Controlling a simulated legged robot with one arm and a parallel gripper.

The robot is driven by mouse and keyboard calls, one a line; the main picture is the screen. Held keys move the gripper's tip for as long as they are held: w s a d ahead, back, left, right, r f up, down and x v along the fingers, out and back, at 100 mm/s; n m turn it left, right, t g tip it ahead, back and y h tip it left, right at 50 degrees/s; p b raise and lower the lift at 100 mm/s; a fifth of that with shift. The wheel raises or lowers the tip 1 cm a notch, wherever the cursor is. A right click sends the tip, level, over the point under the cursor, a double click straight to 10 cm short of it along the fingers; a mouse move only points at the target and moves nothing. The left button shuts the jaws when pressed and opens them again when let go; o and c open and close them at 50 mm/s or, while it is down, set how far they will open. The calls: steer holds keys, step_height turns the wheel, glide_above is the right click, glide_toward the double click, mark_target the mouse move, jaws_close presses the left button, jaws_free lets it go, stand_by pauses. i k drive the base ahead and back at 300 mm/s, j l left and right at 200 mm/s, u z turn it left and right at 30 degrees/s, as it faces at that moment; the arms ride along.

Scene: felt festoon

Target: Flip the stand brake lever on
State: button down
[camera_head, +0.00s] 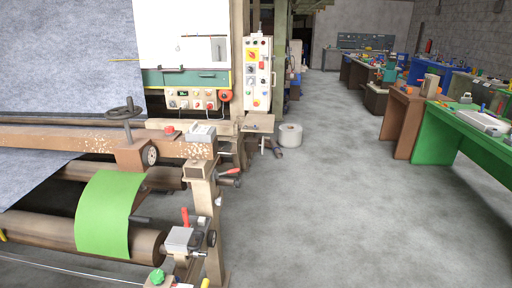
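A felt machine with rollers fills the left of the head view. At its lower end, a small lever with a red handle (185,216) stands upright on a grey block (180,238) beside the end of the lower roller (60,232). A second lever with a red tip (229,172) sticks out to the right from the brown stand post (205,195). I cannot tell from the picture which of them is the stand brake lever. No label is readable. My gripper is not in view.
A green sheet (108,212) hangs over the lower roller. A control panel (257,72) with buttons stands behind. A white roll (290,135) sits on the floor. Workbenches, one green (455,140), line the right. The grey floor (330,215) between is clear.

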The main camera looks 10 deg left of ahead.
mark_target(235, 171)
steer(key=i+l+u, duration=0.15)
steer(key=i+u, duration=0.35)
steer(key=i, duration=0.15)
steer(key=i+l+u, duration=0.5)
steer(key=i, duration=0.15)
steer(key=i+l+u, duration=0.95)
steer(key=l, duration=0.5)
